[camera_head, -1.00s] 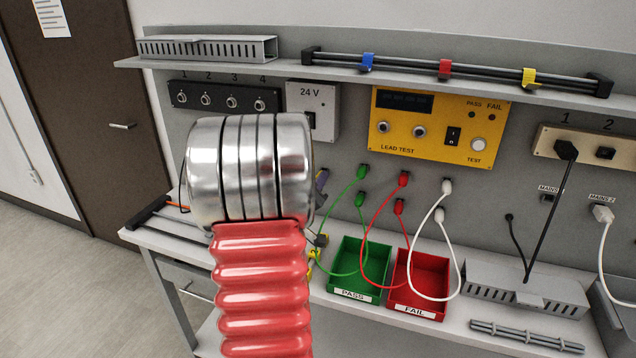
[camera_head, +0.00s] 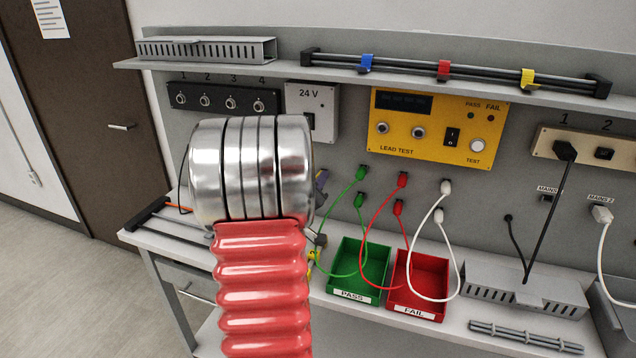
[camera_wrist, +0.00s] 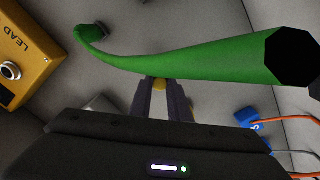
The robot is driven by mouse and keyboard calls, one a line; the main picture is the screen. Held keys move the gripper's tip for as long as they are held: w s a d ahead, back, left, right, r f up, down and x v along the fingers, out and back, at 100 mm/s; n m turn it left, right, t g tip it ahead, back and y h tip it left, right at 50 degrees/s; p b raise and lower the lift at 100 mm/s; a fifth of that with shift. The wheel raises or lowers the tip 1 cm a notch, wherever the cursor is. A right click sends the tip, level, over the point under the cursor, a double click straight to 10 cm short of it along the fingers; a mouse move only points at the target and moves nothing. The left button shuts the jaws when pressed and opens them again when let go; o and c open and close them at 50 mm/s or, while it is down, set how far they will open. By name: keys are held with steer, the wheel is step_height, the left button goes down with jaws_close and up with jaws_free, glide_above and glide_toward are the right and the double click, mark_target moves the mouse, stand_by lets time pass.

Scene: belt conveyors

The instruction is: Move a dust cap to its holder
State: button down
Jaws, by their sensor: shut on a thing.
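In the head view my red and metal arm hides most of the gripper and the held piece. I cannot make out for sure which thing is the cap's holder.
Green, red and white leads hang from the panel below the yellow lead tester (camera_head: 438,125). The green PASS bin (camera_head: 345,291) and red FAIL bin (camera_head: 405,303) stand on the bench. A shelf rail (camera_head: 450,72) carries blue, red and yellow clips. An orange wire (camera_wrist: 275,121) runs at right in the wrist view.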

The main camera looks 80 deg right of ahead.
steer(key=c, duration=1.6)
jaws_free()
steer(key=a, duration=0.4)
steer(key=w+a, duration=0.1)
steer(key=a, duration=0.8)
steer(key=shift+w+a, duration=0.15)
steer(key=shift+a, duration=0.2)
